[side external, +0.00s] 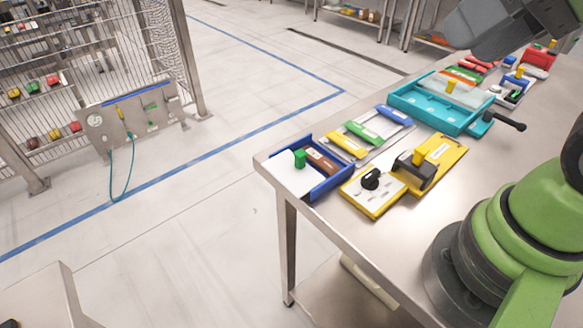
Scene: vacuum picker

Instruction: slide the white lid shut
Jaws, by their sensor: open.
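The white lid (292,183) is a flat panel with a green knob (300,158) standing on it. It lies in a blue tray (331,184) at the table's near left corner. The lid covers the tray's left part; the right part is uncovered and shows a brown block (322,160). My gripper (482,42) is the grey part at the top right, partly cut off by the frame edge. It is well away from the lid, above the far part of the table. It is open, and I see nothing held in it.
A yellow board (372,203) with a black knob and a dark block stands right of the tray. Coloured blocks (362,134) lie behind it. A teal box (438,115) with a yellow knob and black-handled lever sits farther back. Other coloured fixtures line the far table. The front tabletop is clear.

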